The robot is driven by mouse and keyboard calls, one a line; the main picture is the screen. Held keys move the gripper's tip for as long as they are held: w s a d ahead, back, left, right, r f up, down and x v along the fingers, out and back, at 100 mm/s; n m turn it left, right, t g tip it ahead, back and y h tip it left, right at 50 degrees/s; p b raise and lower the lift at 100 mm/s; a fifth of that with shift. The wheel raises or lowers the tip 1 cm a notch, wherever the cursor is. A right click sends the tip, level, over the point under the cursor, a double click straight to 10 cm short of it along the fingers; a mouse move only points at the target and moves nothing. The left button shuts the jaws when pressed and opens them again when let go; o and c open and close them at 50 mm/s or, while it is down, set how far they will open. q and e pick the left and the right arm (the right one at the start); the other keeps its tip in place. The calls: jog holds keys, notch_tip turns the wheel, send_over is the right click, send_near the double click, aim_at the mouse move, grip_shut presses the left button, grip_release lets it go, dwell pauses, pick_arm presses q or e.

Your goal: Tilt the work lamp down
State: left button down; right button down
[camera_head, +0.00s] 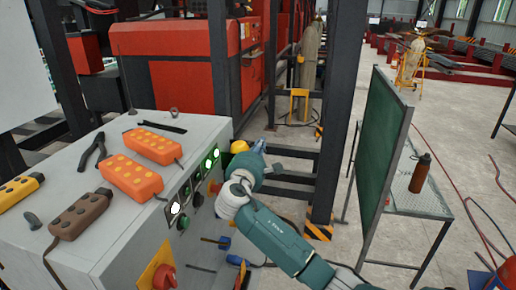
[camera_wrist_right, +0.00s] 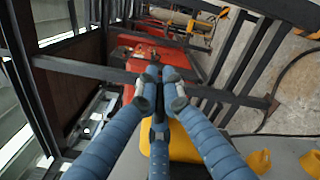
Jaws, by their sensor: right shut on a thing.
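The work lamp shows as a small yellow body (camera_head: 239,146) at the far right corner of the grey control cabinet, partly behind my right gripper. In the right wrist view the yellow body (camera_wrist_right: 182,142) lies below and behind my fingers. My right gripper (camera_head: 259,147) is at the lamp, its blue fingers pointing up and away. In the right wrist view its fingertips (camera_wrist_right: 157,76) are closed together. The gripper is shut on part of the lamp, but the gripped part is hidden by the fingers. My left gripper is not in view.
The grey cabinet (camera_head: 75,160) carries orange pendant controls (camera_head: 130,177), a brown one (camera_head: 80,215) and pliers (camera_head: 93,150). Dark steel posts (camera_head: 333,120) stand behind my gripper. A green board (camera_head: 381,150) and a mesh table with a bottle (camera_head: 420,174) stand right.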

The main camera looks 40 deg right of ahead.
jog(key=shift+s+f+m+b, duration=0.1)
jog(key=shift+f+m+b, duration=0.4)
jog(key=shift+m, duration=0.3)
jog(key=shift+f, duration=0.1)
jog(key=c, duration=2.2)
grip_release()
jog(key=shift+s+a, duration=0.1)
jog(key=shift+a, duration=0.05)
jog(key=v, duration=1.1)
jog(key=shift+s+a, duration=0.25)
jog(key=shift+s, duration=0.05)
